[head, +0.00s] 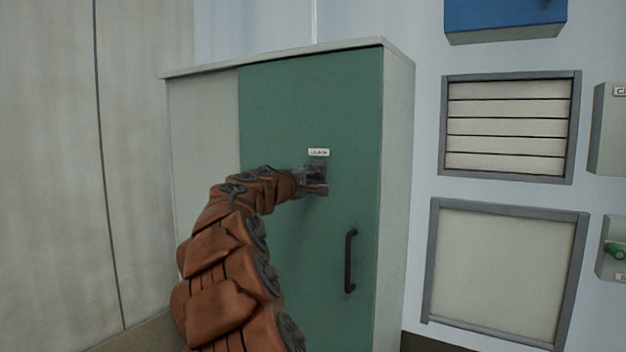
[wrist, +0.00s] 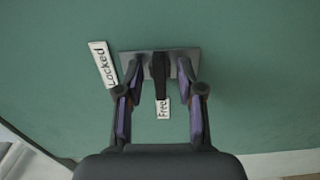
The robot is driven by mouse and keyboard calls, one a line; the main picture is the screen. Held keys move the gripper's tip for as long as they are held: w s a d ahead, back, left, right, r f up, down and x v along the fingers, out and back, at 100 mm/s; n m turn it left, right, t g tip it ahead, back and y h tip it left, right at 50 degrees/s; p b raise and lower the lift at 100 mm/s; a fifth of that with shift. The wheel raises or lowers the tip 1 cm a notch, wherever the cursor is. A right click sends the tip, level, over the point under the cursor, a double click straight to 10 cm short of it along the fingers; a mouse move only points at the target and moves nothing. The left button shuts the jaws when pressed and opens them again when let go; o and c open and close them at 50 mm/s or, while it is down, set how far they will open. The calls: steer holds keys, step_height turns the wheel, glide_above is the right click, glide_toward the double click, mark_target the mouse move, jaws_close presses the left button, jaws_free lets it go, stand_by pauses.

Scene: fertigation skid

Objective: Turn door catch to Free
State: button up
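The door catch is a dark lever (wrist: 159,78) on a small grey plate (wrist: 182,58), fixed to the green cabinet door (head: 285,110). In the wrist view a tilted "Locked" label (wrist: 103,64) is left of the plate and a "Free" label (wrist: 163,108) is below it. The lever's lower end appears in line with the Free label, partly covering it. My gripper (wrist: 161,72) is open, one finger on each side of the lever with a visible gap to both. In the head view my gripper (head: 316,182) is at the catch and hides most of it.
A dark vertical door handle (head: 350,260) is below and right of the catch. A louvred vent (head: 510,127), a framed panel (head: 505,270) and a blue box (head: 505,18) are on the wall to the right. A small box with a green knob (head: 614,251) is at the right edge.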

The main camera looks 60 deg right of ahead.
steer(key=shift+a, duration=0.15)
steer(key=a, duration=1.1)
steer(key=shift+s+a, duration=0.25)
steer(key=shift+a, duration=0.1)
steer(key=s+a+f+y+p, duration=0.3)
steer(key=s+a+y+p, duration=0.3)
steer(key=a, duration=0.9)
steer(key=s+a+f+g+y+p, duration=0.1)
steer(key=s+a+f+y+p, duration=0.3)
steer(key=s+a+p, duration=0.6)
steer(key=s+a+f+g+y+p, duration=0.1)
steer(key=s+a+f+y+p, duration=0.2)
steer(key=s+a+y+p, duration=0.5)
steer(key=s+a+p, duration=0.1)
steer(key=a+p, duration=0.3)
steer(key=a, duration=0.7)
steer(key=shift+a+f, duration=0.3)
